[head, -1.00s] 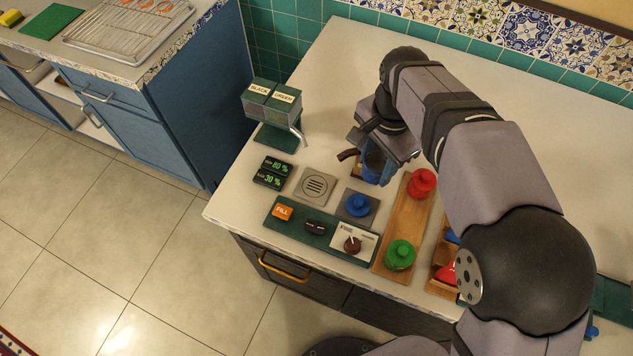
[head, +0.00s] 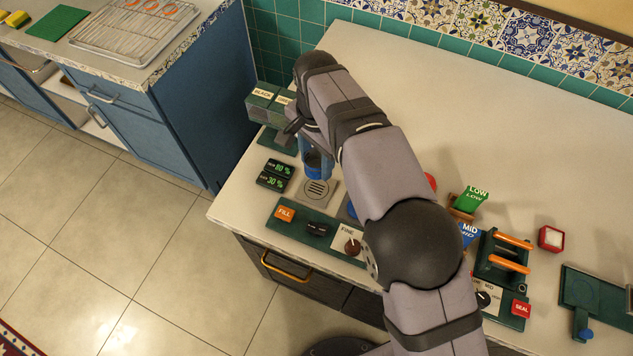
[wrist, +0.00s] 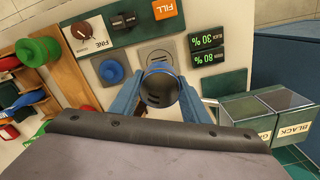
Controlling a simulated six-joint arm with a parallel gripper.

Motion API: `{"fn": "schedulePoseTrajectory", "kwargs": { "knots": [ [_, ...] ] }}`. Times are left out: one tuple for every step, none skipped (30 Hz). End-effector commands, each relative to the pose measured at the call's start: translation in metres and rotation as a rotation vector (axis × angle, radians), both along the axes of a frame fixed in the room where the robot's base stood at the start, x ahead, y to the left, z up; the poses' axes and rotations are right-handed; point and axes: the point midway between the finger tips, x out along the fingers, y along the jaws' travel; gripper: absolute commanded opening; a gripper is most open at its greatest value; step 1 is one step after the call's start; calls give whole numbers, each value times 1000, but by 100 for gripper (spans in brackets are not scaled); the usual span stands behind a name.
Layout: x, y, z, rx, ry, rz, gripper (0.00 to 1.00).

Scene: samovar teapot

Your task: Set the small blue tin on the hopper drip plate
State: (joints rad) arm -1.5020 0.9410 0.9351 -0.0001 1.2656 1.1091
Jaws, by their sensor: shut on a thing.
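The small blue tin (head: 319,164) is in my gripper (head: 315,152), open end up with a dark inside. The wrist view shows the tin (wrist: 159,87) between the two fingers. The drip plate (head: 318,193), a grey square with a slotted round grille, is just on the near side of the tin. In the wrist view the plate (wrist: 157,50) shows partly behind the tin. The green hopper box (head: 263,108), with BLACK and GREEN labels, stands beside my gripper at left. I cannot tell whether the tin touches anything below.
Percent displays (head: 275,175) lie left of the plate. A green panel (head: 300,227) with an orange FILL button (head: 285,214) lies in front. A blue knobbed lid (wrist: 111,71) sits on a grey pad beside the plate. The hopper spout (wrist: 210,102) is close to my gripper.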

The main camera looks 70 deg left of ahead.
Motion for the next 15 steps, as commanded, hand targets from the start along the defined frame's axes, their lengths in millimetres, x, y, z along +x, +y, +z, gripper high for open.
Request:
{"fn": "schedulePoseTrajectory", "kwargs": {
  "knots": [
    [0, -1, -7, -4, 0, 0, 20],
    [0, -1, -11, -4, 0, 0, 20],
    [0, -1, -18, -4, 0, 0, 20],
    [0, -1, -23, -5, 0, 0, 20],
    [0, -1, -27, -4, 0, 0, 20],
    [0, -1, -33, -4, 1, 0, 20],
    [0, -1, -37, -3, 0, 0, 20],
    [0, -1, -40, -3, 0, 0, 20],
    [0, -1, -44, -3, 0, 0, 20],
    [0, -1, -46, -2, 0, 0, 20],
    [0, 0, -48, -1, 0, 0, 20],
    [0, 0, -50, 0, 0, 0, 20],
    [0, 0, -50, 0, 0, 0, 20],
    [0, 0, -51, 1, 0, 0, 20],
    [0, 0, -51, 1, 0, 0, 20]
  ]
}}
